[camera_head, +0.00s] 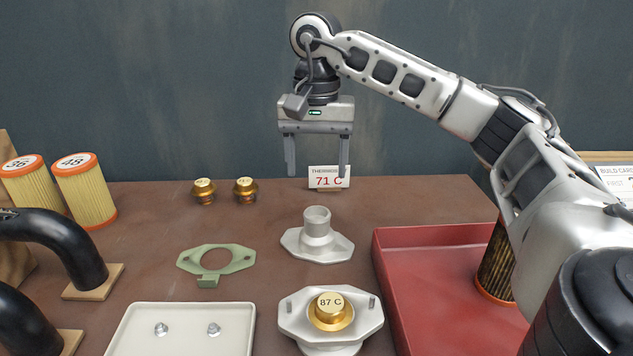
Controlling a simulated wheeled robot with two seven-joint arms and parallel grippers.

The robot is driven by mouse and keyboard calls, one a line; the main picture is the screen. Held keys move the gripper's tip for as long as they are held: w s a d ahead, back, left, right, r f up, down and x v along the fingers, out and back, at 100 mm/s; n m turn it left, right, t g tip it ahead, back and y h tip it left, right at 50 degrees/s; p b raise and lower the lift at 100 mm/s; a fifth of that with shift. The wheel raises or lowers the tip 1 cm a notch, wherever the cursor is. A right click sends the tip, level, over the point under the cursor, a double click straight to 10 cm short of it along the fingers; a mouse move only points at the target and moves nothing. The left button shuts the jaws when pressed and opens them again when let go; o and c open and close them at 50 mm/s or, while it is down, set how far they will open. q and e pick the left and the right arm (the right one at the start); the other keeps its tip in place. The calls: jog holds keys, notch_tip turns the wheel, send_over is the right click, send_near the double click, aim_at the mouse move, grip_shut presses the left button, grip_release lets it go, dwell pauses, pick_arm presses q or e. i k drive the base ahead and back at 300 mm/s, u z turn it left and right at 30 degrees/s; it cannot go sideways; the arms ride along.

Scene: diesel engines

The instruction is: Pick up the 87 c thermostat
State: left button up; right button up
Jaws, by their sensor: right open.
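The thermostat (330,312) is a round brass piece with "87 C" on its pale top. It sits upright in the recess of a light grey housing (296,316) with two studs, at the front middle of the table. My right gripper (317,172) hangs at the back of the table, fingers down, open and empty, well behind and above the thermostat. Two smaller brass thermostats (204,191) (246,190) stand at the back left of the gripper; their labels are too small to read. My left gripper is not in view.
A card (329,178) reading "71 C" stands behind the gripper. A grey outlet cover (317,240) and green gasket (237,260) lie mid-table. A white tray (183,338) holds two bolts. A red tray (430,237) is at right; orange-capped filters (88,195) and black hoses (60,235) are left.

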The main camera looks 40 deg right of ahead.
aim_at(330, 311)
jog(key=k, duration=1)
